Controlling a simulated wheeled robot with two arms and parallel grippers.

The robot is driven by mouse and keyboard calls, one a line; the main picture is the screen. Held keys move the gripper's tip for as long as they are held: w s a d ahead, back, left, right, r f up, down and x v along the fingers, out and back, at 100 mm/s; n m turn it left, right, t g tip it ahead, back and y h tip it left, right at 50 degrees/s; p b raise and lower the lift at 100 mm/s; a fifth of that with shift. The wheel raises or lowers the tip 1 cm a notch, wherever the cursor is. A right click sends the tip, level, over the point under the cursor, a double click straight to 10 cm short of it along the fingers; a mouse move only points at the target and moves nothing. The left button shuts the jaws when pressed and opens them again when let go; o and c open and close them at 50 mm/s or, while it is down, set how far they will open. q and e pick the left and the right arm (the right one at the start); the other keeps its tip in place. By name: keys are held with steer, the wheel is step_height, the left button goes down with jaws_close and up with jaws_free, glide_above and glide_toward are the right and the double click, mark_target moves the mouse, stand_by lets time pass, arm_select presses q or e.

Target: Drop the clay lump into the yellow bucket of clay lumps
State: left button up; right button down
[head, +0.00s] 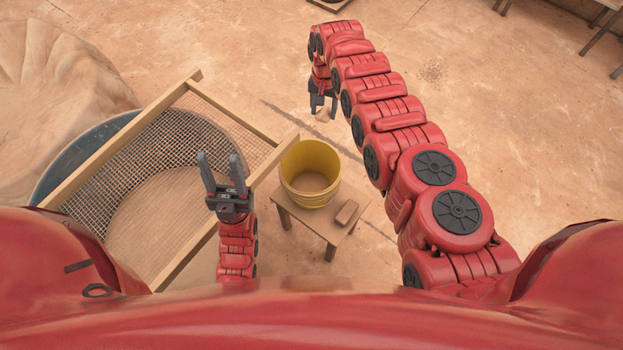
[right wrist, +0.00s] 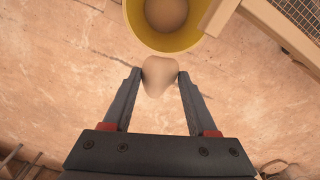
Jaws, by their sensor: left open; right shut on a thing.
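The clay lump (head: 323,115) is a small tan piece held at the tips of my right gripper (head: 322,105). In the right wrist view the lump (right wrist: 160,77) sits between both fingertips (right wrist: 158,73). The yellow bucket (head: 309,158) stands upright on a small wooden stool, with tan material inside. In the head view the lump is beyond the bucket's far rim, apart from it. The bucket (right wrist: 138,28) also shows at the top of the right wrist view, past the lump. My left gripper (head: 221,165) is open and empty, left of the bucket over the wood-framed screen.
A wood-framed mesh screen (head: 103,190) lies across a dark round tub (head: 50,185) on the left, its corner close to the bucket. The ground beyond the bucket is mostly clear.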

steer(key=s+a+f+b, duration=0.1)
steer(key=s+f, duration=0.3)
steer(key=f, duration=0.5)
steer(key=s+a+f+m+b, duration=0.1)
steer(key=s+f+b, duration=0.2)
steer(key=f, duration=0.6)
steer(key=shift+s, duration=0.35)
steer(key=shift+c, duration=0.6)
jaws_free()
steer(key=shift+r, duration=0.1)
